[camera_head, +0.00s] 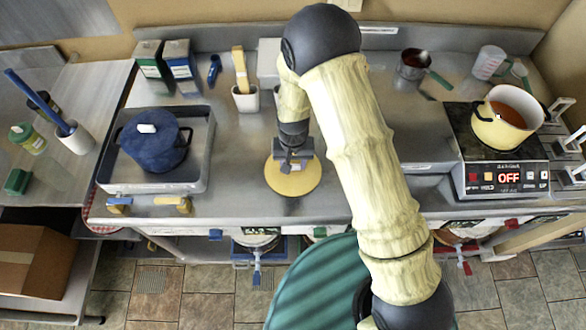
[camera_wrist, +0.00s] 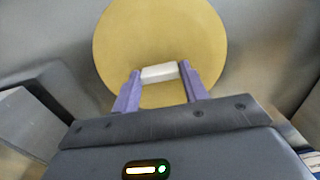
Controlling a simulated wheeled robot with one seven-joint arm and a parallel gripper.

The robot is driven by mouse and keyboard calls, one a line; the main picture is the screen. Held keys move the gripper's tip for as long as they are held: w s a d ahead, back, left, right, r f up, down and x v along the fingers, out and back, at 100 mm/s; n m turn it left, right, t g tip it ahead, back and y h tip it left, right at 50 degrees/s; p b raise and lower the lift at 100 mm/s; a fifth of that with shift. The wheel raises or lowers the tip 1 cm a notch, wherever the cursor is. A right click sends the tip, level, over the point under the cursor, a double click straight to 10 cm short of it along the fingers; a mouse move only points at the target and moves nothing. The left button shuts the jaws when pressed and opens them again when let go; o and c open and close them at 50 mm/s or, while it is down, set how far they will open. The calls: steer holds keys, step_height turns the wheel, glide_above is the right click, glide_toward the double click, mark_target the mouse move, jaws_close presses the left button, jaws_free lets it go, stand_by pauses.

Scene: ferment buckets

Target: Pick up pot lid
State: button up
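The pot lid (camera_head: 292,184) is a round yellow disc near the front of the metal counter, left of centre in the head view. In the wrist view the lid (camera_wrist: 160,28) fills the upper middle, with a white block handle (camera_wrist: 159,72). My gripper (camera_head: 291,163) is over the lid. In the wrist view its two purple fingers (camera_wrist: 159,76) flank the handle and appear to touch both ends. I cannot tell whether the lid rests on the counter or is slightly raised. A yellow pot (camera_head: 481,131) with orange-red contents stands without a lid on the burner at right.
A blue lidded pot (camera_head: 153,140) sits in a metal tray (camera_head: 200,178) on the left. A white utensil holder (camera_head: 246,101) and cartons (camera_head: 181,66) stand behind. A small saucepan (camera_head: 411,68) and measuring cup (camera_head: 489,62) are at the back right. The burner (camera_head: 506,180) reads OFF.

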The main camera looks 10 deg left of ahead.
steer(key=c, duration=0.5)
step_height(320, 180, up, 10)
steer(key=shift+r+b, duration=0.1)
steer(key=shift+b, duration=1.05)
